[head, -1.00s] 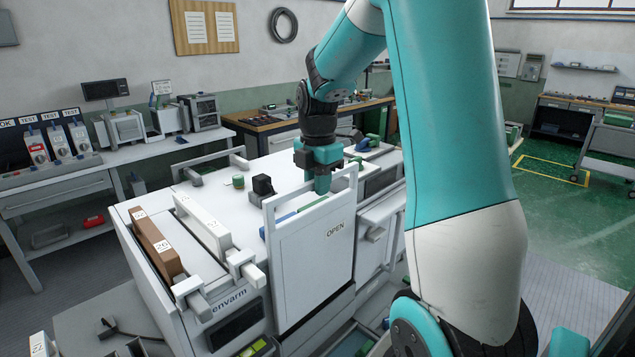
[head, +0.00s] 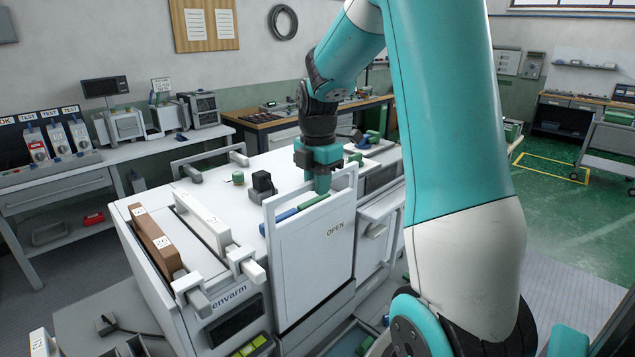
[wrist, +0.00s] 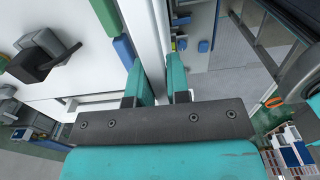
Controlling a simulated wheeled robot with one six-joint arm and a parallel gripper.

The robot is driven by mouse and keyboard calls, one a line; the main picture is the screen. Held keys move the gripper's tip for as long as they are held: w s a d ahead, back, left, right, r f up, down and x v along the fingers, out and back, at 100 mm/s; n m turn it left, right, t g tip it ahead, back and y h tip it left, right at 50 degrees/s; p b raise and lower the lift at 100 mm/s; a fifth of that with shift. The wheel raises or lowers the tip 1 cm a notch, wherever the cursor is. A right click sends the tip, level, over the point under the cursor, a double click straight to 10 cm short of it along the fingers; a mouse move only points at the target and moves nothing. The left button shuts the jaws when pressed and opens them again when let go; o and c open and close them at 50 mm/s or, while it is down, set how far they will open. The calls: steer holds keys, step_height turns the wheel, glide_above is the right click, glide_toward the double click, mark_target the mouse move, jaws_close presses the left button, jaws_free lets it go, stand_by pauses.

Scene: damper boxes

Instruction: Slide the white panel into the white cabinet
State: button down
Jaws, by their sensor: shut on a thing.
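The white panel (head: 310,265), marked OPEN, stands upright at the front of the white cabinet (head: 225,280). Its top is an open frame with a bar, which rises above the cabinet top. My gripper (head: 322,190) is shut on the top bar from above. In the wrist view, the white panel (wrist: 149,40) runs between the two teal fingers of my gripper (wrist: 160,80). I cannot tell whether the panel's lower edge sits in a slot; its back side is hidden.
A black piece (head: 262,185) and a blue and green strip (head: 284,215) are behind the panel. An open drawer (head: 352,338) shows below.

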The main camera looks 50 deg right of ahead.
mark_target(318, 205)
steer(key=shift+f+b, duration=0.7)
steer(key=shift+f, duration=0.45)
steer(key=shift+f, duration=0.4)
steer(key=shift+f+b, duration=1)
steer(key=shift+f, duration=0.25)
steer(key=shift+f, duration=0.35)
steer(key=shift+f+b, duration=0.35)
steer(key=shift+f, duration=0.1)
